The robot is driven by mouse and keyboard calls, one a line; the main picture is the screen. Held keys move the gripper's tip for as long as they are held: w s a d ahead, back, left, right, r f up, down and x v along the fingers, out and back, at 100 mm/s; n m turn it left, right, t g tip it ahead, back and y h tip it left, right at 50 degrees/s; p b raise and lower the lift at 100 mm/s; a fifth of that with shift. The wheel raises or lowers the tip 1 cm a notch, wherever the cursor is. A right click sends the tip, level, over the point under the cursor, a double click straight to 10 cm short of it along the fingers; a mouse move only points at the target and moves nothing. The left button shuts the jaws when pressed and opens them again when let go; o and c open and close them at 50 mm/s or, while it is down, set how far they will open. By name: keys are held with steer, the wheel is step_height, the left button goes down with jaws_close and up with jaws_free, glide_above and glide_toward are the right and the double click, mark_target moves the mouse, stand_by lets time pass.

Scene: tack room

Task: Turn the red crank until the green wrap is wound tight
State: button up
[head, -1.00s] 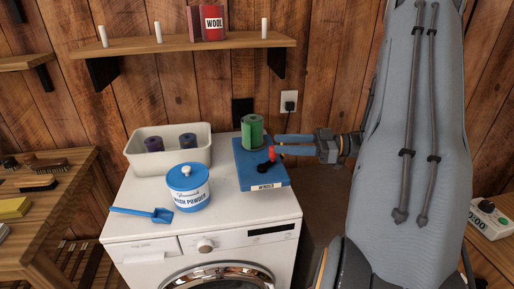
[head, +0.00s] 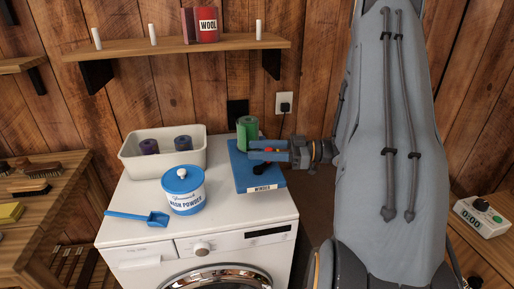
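The winder (head: 272,183) is a blue box with a labelled front, on the right part of the washing machine's top. The green wrap (head: 246,134) stands upright as a roll at its back. The red crank (head: 268,150) is mostly hidden behind my gripper; a little red shows between the fingers, and a dark part shows below them. My gripper (head: 250,150) reaches in from the right over the winder, its two blue fingers apart on either side of the crank's red handle. I cannot see contact with it.
The white washing machine (head: 120,232) carries a cream bin (head: 128,159) with two dark rolls, a blue washing powder tub (head: 184,196) and a blue scoop (head: 152,218). A shelf (head: 180,47) hangs above. A socket (head: 284,103) is on the wall behind.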

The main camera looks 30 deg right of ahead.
steer(key=shift+w+a, duration=0.25)
steer(key=shift+a, duration=0.2)
steer(key=shift+c, duration=0.3)
jaws_close()
